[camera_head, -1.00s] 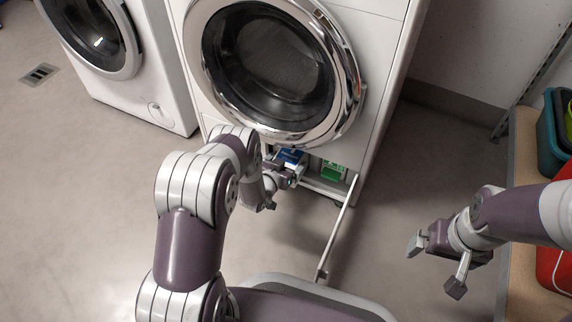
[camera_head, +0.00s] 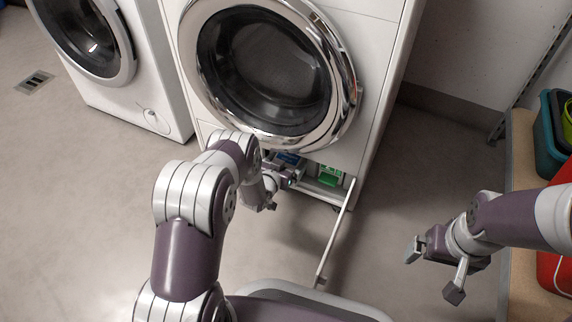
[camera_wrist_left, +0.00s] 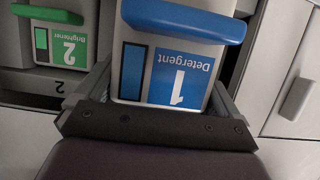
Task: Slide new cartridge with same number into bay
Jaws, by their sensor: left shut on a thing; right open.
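My left gripper (camera_head: 278,180) is low at the front of the right-hand washing machine, at its open bay. It is shut on the detergent cartridge (camera_wrist_left: 187,55), a grey block with a blue handle and a blue label "Detergent 1". The cartridge also shows as a blue patch in the head view (camera_head: 288,158). The green-handled "Brightener 2" cartridge (camera_wrist_left: 62,45) sits beside it in its own slot, above a plate marked 2; it also shows in the head view (camera_head: 329,178). My fingers hide the floor of the detergent slot. My right gripper (camera_head: 434,270) is open and empty over the floor.
The bay's flap (camera_head: 336,232) hangs open, swung out toward me on the right. A second washing machine (camera_head: 120,90) stands at the left. At the right, a bench (camera_head: 522,150) carries a teal bin (camera_head: 550,142) and a red bin (camera_head: 552,240).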

